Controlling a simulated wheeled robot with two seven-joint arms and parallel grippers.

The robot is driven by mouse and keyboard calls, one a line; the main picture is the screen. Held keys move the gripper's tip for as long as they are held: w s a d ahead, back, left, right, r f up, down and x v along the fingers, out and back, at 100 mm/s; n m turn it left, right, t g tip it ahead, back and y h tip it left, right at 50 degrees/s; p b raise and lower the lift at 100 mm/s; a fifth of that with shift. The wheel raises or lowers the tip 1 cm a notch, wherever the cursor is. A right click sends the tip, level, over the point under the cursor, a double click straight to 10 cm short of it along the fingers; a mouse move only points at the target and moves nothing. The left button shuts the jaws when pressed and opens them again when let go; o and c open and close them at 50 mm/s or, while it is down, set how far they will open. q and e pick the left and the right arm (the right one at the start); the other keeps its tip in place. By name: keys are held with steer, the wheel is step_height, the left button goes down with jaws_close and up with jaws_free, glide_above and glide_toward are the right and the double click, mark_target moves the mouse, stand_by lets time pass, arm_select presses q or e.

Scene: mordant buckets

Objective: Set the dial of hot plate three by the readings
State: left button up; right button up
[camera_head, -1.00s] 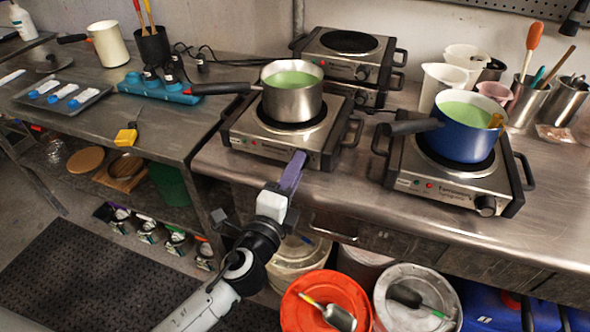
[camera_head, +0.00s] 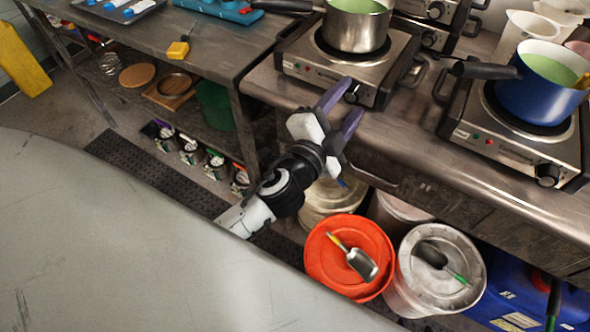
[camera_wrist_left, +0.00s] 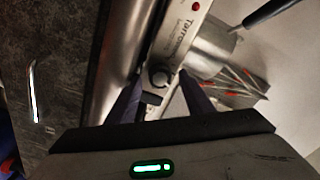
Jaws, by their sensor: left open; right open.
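A hot plate (camera_head: 325,76) with a black dial (camera_head: 352,92) on its front face bears a steel pot (camera_head: 356,30) of green liquid. My left gripper (camera_head: 348,98) is open in front of this dial. In the left wrist view the dial (camera_wrist_left: 160,76) lies between the two spread purple fingers (camera_wrist_left: 158,88); I cannot tell whether they touch it. A second hot plate (camera_head: 500,145) to the right bears a blue pot (camera_head: 535,95) and has its own dial (camera_head: 547,174). A stacked hot plate (camera_head: 432,38) is partly visible behind. No plate number is readable. My right gripper is not in view.
Below the bench stand an orange bucket lid (camera_head: 325,248) with a scoop and a grey lidded bucket (camera_head: 415,290). The pot handles (camera_head: 485,69) stick out leftward. A lower shelf at left holds a green bin (camera_head: 214,106). A large grey surface covers the lower left foreground.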

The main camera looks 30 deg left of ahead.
arm_select(q)
steer(key=n+b, duration=0.1)
steer(key=n, duration=0.2)
steer(key=n+b, duration=0.1)
steer(key=n, duration=0.3)
steer(key=shift+a+n, duration=0.15)
steer(key=shift+n, duration=0.25)
steer(key=n+b, duration=0.2)
steer(key=n, duration=0.4)
steer(key=s+b, duration=0.2)
steer(key=s, duration=0.8)
steer(key=s+f+m+g+h, duration=0.1)
steer(key=s+f+g, duration=0.3)
steer(key=f, duration=1)
steer(key=s+f+m+g, duration=0.2)
steer(key=s+f+g, duration=0.2)
steer(key=f, duration=1)
steer(key=shift+s+d+f+m+h+p, duration=0.2)
steer(key=shift+s+f+m+h+p, duration=0.2)
steer(key=shift+s, duration=1.45)
steer(key=shift+g, duration=0.7)
steer(key=s+f, duration=0.3)
steer(key=shift+s+f, duration=0.2)
